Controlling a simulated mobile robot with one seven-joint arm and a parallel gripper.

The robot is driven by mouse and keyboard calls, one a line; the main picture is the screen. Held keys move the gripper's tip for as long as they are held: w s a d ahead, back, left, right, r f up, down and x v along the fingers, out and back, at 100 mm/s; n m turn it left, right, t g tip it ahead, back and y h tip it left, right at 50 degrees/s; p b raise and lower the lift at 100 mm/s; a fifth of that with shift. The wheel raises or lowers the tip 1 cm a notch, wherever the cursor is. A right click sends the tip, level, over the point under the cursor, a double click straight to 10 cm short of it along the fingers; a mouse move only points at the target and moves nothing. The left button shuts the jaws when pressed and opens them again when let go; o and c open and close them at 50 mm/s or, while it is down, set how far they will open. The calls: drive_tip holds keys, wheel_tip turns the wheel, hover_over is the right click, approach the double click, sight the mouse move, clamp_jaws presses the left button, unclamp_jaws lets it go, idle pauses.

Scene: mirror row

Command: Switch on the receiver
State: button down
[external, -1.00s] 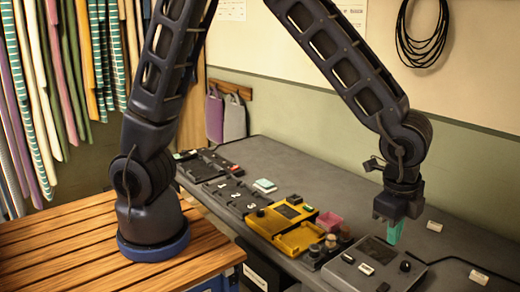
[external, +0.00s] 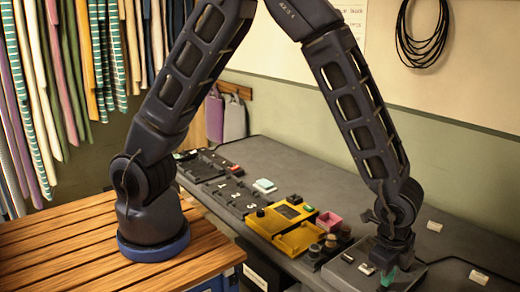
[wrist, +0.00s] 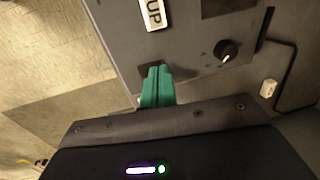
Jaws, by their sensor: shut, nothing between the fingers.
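A grey box with a dark screen, which looks like the receiver (external: 344,279), stands at the near right end of the bench. In the wrist view, my gripper (wrist: 158,73) is by the box's near edge, below the label and left of the knob. The fingers hide what lies under them; contact cannot be told.
Left of the box stand several dark knobs (external: 330,242), a yellow device with a tray (external: 283,228), a pink container (external: 328,221) and black panels (external: 225,184). Small white blocks (external: 478,277) lie to the right. A dark cable runs beside the box.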

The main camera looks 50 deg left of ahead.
idle(0.4)
drive_tip(key=shift+w+f, duration=0.1)
drive_tip(key=shift+f, duration=0.1)
idle(0.3)
drive_tip(key=shift+s+r, duration=0.1)
drive_tip(key=shift+s, duration=0.75)
drive_tip(key=shift+r, duration=0.1)
wheel_tip(320, 180, up, 14)
drive_tip(key=s, duration=0.2)
drive_tip(key=shift+w, duration=0.1)
idle(0.6)
